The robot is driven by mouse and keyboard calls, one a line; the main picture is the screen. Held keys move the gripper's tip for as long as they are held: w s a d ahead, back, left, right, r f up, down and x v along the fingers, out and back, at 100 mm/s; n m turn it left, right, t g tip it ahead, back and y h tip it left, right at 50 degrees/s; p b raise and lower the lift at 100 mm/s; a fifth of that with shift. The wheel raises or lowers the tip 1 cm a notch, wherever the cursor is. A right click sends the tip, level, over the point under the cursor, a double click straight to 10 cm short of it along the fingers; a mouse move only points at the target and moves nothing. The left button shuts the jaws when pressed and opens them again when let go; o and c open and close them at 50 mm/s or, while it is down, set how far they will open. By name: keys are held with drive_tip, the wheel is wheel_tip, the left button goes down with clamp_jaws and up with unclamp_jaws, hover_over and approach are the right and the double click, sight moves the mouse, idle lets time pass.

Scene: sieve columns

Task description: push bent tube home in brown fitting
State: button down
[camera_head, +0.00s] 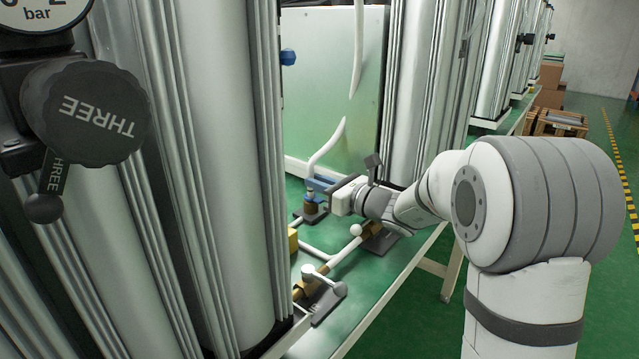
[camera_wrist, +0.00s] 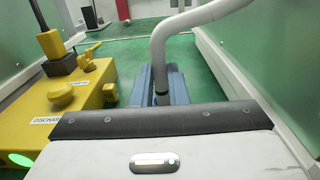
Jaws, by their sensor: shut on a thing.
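The bent tube (camera_head: 323,152) is pale grey. In the head view it rises from my gripper and bends up to the right, with its upper end free. My gripper (camera_head: 318,185) has blue fingers and is shut on the tube's lower part. In the wrist view the tube (camera_wrist: 158,55) stands between the blue fingers (camera_wrist: 160,86) and bends right at the top. The joint between tube and fitting is hidden, so I cannot tell how deep the tube sits. The wrist view hides the fitting.
Another pale tube (camera_head: 358,45) hangs above the bent tube's upper end. Tall silver columns (camera_head: 217,150) stand left and behind. A white pipe with brass valves (camera_head: 318,282) runs along the green bench. A yellow block (camera_wrist: 70,100) stands left in the wrist view.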

drive_tip(key=shift+f, duration=0.25)
idle(0.3)
drive_tip(key=c, duration=1.3)
unclamp_jaws()
drive_tip(key=shift+f, duration=0.1)
drive_tip(key=shift+c, duration=0.2)
